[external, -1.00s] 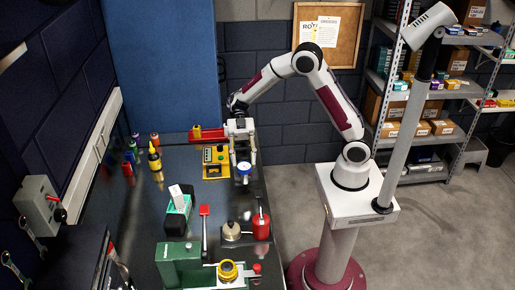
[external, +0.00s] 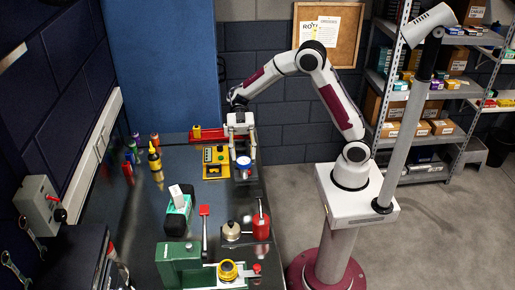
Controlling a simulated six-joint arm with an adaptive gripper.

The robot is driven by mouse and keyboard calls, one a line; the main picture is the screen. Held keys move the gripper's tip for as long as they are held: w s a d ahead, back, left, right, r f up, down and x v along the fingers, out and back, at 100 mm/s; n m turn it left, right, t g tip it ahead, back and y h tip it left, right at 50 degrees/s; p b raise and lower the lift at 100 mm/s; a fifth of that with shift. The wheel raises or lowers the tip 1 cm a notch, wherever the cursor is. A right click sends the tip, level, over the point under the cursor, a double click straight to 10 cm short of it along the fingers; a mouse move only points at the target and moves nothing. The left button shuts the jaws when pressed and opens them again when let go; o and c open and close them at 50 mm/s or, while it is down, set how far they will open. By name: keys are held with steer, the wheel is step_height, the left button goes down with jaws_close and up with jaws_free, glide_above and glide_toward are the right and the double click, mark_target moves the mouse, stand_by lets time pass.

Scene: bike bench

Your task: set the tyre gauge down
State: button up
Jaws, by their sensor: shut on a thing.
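The tyre gauge (external: 243,162) has a round face with a blue rim and a pale dial. It is low over the far right part of the dark bench, just right of the yellow device. My gripper (external: 242,150) points down from above and is shut on the gauge. The gauge's lower end is close to the bench top; I cannot tell whether it touches. The fingertips are small in this view and partly hidden by the gauge.
A yellow device (external: 214,170) stands close on the left. A red tool (external: 211,133) lies behind. Nearer are a red can (external: 261,226), a beige round pot (external: 231,231), a red-headed tool (external: 205,211) and a tissue box (external: 178,214). The bench's middle left is clear.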

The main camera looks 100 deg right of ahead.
steer(key=shift+w+d, duration=0.1)
steer(key=shift+d, duration=0.25)
steer(key=w+d+r+m+t+h, duration=0.1)
steer(key=w+d+m+t+h, duration=0.4)
steer(key=w+d, duration=0.4)
steer(key=w+d+r+m+t+h, duration=0.1)
steer(key=w+d+m+t+h, duration=0.1)
steer(key=w+d+m+t, duration=0.8)
steer(key=w+d+f+m+h, duration=0.1)
steer(key=w+d+h, duration=0.3)
steer(key=d+h, duration=0.1)
steer(key=shift+w+d+f+g, duration=0.15)
steer(key=shift+d+f+g, duration=0.2)
steer(key=shift+d, duration=0.3)
step_height(320, 180, down, 6)
steer(key=shift+f, duration=0.15)
steer(key=shift+f, duration=1.85)
